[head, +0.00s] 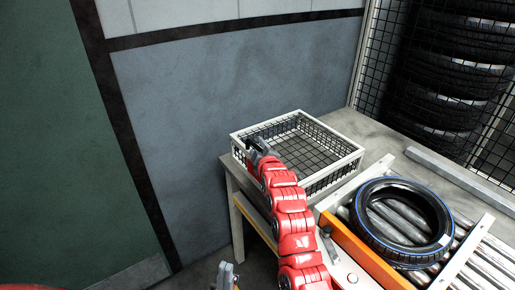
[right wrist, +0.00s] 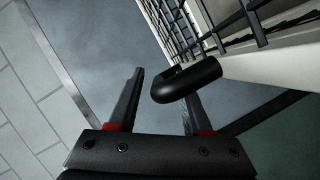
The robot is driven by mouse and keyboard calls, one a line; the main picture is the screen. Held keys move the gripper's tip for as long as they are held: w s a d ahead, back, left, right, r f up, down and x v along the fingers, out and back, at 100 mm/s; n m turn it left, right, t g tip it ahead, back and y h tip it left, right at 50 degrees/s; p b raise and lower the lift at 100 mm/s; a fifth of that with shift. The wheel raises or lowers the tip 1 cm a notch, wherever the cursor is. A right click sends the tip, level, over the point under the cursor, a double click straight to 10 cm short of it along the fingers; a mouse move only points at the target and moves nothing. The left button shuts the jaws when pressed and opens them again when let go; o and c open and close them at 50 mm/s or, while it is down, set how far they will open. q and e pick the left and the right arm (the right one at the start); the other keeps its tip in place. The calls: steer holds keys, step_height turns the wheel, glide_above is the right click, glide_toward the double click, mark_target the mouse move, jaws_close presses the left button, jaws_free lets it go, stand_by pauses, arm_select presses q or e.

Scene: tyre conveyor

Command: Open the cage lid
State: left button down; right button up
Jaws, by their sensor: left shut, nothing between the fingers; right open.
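The cage (head: 336,175) is a white-framed box with black mesh sides on the table. I cannot clearly tell a separate lid from the rest of the mesh in the head view. My right gripper (head: 262,147) is at the cage's left side, near the rim. In the right wrist view my right gripper (right wrist: 162,86) is open, and a black curved handle (right wrist: 187,80) on the white frame (right wrist: 245,68) shows at its fingertips. Whether the fingers touch the handle is unclear. My left gripper (head: 226,274) is shut and empty, low at the bottom edge, away from the cage.
A black tyre with a blue line (head: 401,222) lies on the roller conveyor (head: 484,263) to the right. An orange rail (head: 362,254) edges the conveyor. Stacked tyres (head: 447,70) stand behind mesh at the back right. A grey wall (head: 220,90) is close behind the cage.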

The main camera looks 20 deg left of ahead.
jaws_close()
stand_by(1.4)
